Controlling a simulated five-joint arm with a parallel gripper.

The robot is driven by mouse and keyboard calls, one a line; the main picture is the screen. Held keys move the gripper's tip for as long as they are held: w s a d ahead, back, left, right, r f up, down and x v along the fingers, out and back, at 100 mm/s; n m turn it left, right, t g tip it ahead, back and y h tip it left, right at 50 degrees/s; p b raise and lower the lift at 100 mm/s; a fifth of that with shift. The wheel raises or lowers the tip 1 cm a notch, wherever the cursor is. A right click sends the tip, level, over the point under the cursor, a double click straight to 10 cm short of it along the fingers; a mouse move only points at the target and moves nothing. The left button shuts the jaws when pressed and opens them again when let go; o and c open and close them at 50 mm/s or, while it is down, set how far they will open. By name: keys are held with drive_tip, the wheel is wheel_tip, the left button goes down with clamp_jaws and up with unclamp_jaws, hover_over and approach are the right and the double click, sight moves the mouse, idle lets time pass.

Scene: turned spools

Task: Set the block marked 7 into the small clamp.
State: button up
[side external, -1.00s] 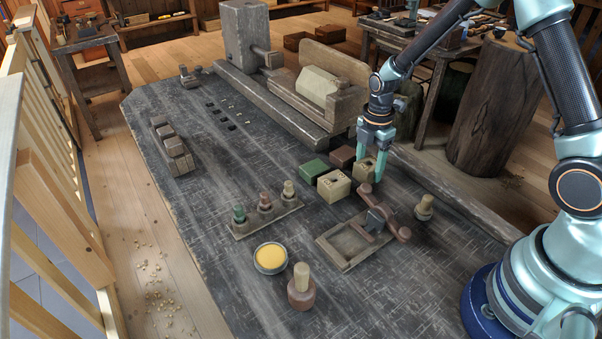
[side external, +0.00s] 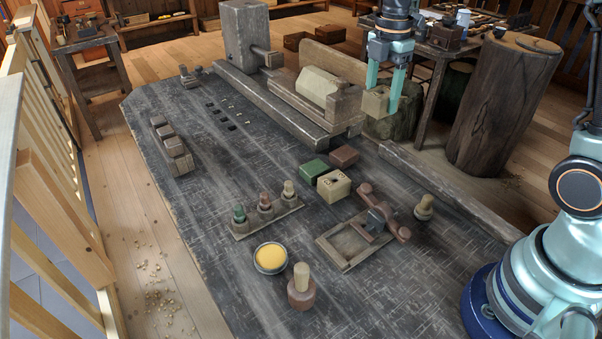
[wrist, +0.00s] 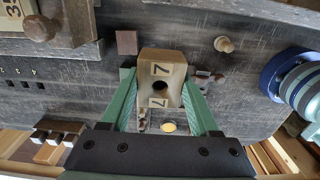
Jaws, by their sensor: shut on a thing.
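The pale wooden block marked 7 (side external: 375,102) is in my gripper (side external: 384,93), high above the bench. In the wrist view the block (wrist: 163,70) shows a 7 on two faces and a dark round hole between them. The gripper's teal fingers (wrist: 161,92) press on its two sides. A low wooden frame with a reddish lever (side external: 345,250), seemingly the small clamp, lies on the bench, lower left of the held block in the side view. Its recess looks empty.
A green block (side external: 314,168), a brown block (side external: 344,156) and another pale block (side external: 334,184) stand behind the frame. A bowl of yellow stuff (side external: 270,258), a peg rack (side external: 265,214) and turned pegs stand nearby. A large wooden vise (side external: 318,95) lines the far edge.

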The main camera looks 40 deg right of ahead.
drive_tip(key=shift+r, duration=0.4)
drive_tip(key=shift+a, duration=0.3)
drive_tip(key=s+a+f+m, duration=0.6)
drive_tip(key=a+m, duration=0.3)
drive_tip(key=s+a+f+m, duration=0.5)
drive_tip(key=s+a+m, duration=0.1)
drive_tip(key=a+m, duration=0.25)
drive_tip(key=shift+m, duration=0.25)
drive_tip(key=shift+s+d+f, duration=0.1)
drive_tip(key=shift+d+f, duration=0.05)
drive_tip(key=shift+f, duration=3.05)
drive_tip(key=shift+f, duration=0.7)
drive_tip(key=o, duration=1.5)
drive_tip(key=shift+c, duration=0.2)
